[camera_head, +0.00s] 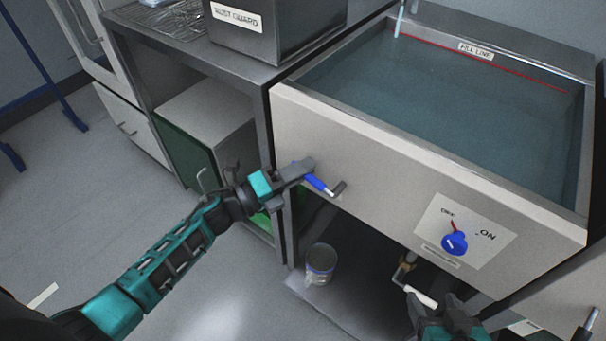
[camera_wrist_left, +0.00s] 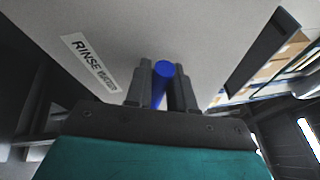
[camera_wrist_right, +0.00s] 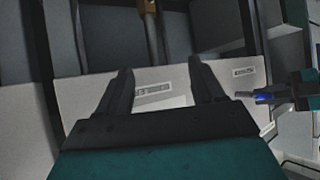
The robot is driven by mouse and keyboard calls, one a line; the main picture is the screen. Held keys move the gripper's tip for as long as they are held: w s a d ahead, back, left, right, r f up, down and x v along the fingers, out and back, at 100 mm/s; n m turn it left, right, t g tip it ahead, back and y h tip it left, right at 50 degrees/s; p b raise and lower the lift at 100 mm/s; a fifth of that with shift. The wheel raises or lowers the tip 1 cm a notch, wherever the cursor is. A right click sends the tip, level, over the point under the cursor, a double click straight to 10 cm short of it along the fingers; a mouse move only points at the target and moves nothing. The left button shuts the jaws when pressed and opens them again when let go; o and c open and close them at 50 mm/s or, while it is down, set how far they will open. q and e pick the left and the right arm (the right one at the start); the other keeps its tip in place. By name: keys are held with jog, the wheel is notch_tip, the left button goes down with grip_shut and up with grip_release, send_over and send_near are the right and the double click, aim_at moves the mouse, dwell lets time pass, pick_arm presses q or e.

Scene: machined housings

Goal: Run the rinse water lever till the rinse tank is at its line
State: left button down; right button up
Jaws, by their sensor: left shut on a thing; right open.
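The blue rinse water lever (camera_head: 318,184) sits on the pale tank front, and its blue end (camera_wrist_left: 163,72) shows in the left wrist view beside a RINSE WATER label (camera_wrist_left: 88,60). My left gripper (camera_head: 305,174) is shut on this lever; its fingers (camera_wrist_left: 161,88) lie on both sides of it. The rinse tank (camera_head: 400,140) holds blue-grey water (camera_head: 440,100). A red line (camera_head: 500,66) with a FILL LINE label (camera_head: 476,50) marks the back wall; the water surface lies close to it. My right gripper (camera_wrist_right: 163,80) is open and empty, low at the front.
A blue knob (camera_head: 454,243) with OFF and ON marks is on the tank front. A white-handled valve (camera_head: 420,297) is below, close to my right gripper. A can (camera_head: 320,260) stands on the lower shelf. A RUST GUARD box (camera_head: 262,45) stands on the left bench.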

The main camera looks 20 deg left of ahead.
pick_arm(q)
notch_tip(320, 180, down, 2)
jog(key=n+t+b, duration=0.1)
jog(key=n+b, duration=0.1)
jog(key=n, duration=0.1)
jog(key=shift+a+f, duration=0.1)
jog(key=shift+f, duration=0.05)
jog(key=c, duration=1.1)
grip_release()
jog(key=shift+o, duration=0.2)
jog(key=shift+a, duration=0.1)
jog(key=v, duration=1.2)
jog(key=shift+s+f, duration=0.25)
jog(key=shift+s, duration=0.1)
jog(key=shift+a, duration=0.15)
